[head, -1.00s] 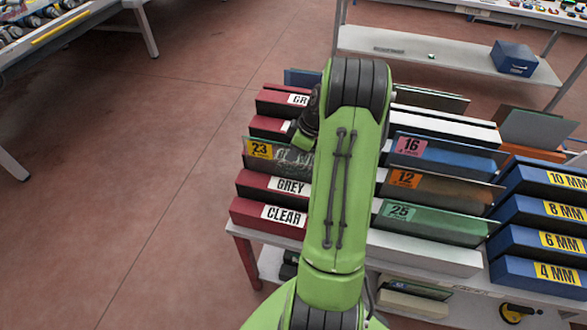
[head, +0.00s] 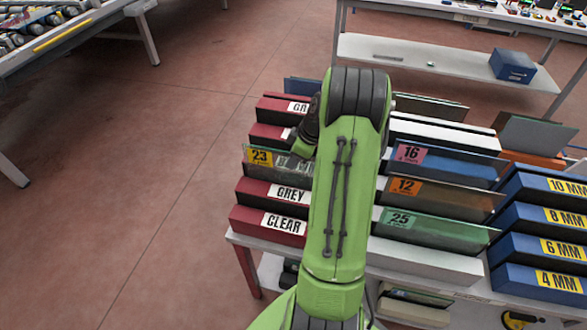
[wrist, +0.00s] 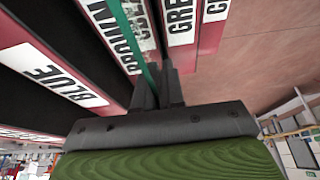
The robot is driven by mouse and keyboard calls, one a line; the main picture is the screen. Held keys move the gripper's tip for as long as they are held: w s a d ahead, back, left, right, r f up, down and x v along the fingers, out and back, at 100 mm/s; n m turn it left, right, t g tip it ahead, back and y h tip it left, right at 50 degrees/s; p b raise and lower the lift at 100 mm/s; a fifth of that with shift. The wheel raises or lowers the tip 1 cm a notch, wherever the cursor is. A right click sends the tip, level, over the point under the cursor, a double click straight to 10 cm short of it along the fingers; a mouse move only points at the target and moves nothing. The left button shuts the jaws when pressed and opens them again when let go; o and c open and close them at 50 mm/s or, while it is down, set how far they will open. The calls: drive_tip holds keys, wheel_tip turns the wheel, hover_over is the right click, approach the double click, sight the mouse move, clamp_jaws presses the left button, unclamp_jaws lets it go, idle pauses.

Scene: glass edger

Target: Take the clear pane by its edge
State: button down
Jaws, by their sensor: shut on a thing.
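The clear pane (head: 280,152) stands upright in the left rack, with a yellow "23" sticker at its left end. Lettering on a block shows through it in the head view. In the wrist view its thin green edge (wrist: 132,30) runs down to my gripper. My gripper (wrist: 153,82) is shut on that edge, with the two dark fingers close together on it. In the head view my green arm hides the fingers and the right part of the pane.
Red blocks labelled GREY (head: 289,194) and CLEAR (head: 283,225) stand close in front of the pane. To the right are panes with stickers 16 (head: 411,155), 12 (head: 405,186) and 25 (head: 398,219). Blue blocks (head: 545,247) stand far right. Floor at left is free.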

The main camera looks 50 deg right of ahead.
wheel_tip(320, 180, up, 18)
drive_tip(key=p, duration=0.4)
